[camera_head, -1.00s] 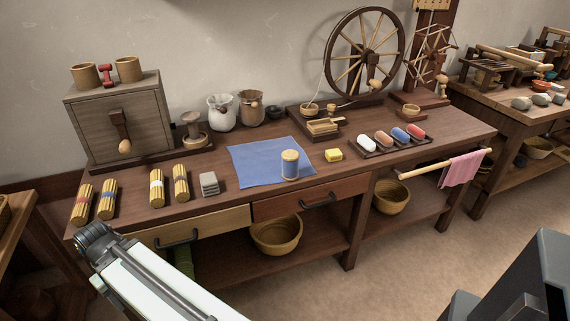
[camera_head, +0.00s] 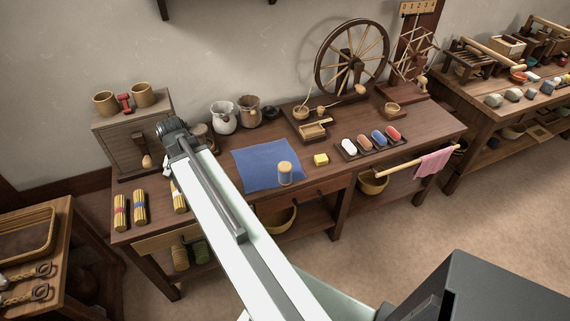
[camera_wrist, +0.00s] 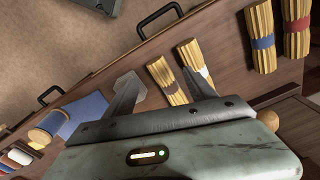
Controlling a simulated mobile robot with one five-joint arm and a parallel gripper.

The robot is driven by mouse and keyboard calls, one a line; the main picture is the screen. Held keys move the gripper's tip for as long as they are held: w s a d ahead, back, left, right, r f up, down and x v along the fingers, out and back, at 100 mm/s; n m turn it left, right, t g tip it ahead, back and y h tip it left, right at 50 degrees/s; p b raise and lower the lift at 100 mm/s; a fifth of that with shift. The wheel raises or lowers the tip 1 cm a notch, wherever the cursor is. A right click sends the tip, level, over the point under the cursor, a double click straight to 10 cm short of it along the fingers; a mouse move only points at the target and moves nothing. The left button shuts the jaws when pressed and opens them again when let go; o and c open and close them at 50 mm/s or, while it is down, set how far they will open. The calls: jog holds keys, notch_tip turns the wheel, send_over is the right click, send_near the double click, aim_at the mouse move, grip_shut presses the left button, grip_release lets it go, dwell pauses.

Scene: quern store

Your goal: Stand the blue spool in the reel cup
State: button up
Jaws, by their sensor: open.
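The blue spool (camera_head: 379,138) lies in a dark tray (camera_head: 352,153) on the right half of the bench, between a pinkish-tan spool and a red one. A small wooden cup (camera_head: 392,108) stands at the foot of the reel at the back right; it looks like the reel cup, and I see nothing standing in it. My gripper (camera_wrist: 158,78) is open and empty in the wrist view, over the left part of the bench near the straw bundles, far from the blue spool. In the head view my arm hides most of it.
Straw bundles (camera_wrist: 262,38) lie below my gripper. The spinning wheel (camera_head: 350,62) stands behind the tray. A wooden cabinet (camera_head: 122,135) stands at the back left.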

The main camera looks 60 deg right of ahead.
jog(key=s+d+r+m+p, duration=0.1)
jog(key=s+d+m, duration=0.45)
jog(key=d, duration=0.35)
jog(key=s+d+m, duration=0.4)
jog(key=s+d, duration=0.2)
jog(key=d, duration=0.3)
jog(key=m, duration=0.5)
send_over(285, 165)
jog(key=shift+s+d+r+g+p, duration=0.3)
jog(key=shift+s+r+p, duration=0.05)
jog(key=shift+s+r, duration=0.05)
notch_tip(285, 165, down, 3)
jog(key=b, duration=0.3)
jog(key=f+b, duration=0.5)
jog(key=shift+w+a+f, duration=0.1)
jog(key=shift+w+a, duration=0.15)
jog(key=shift+a, duration=0.1)
jog(key=shift+r, duration=0.3)
grip_shut()
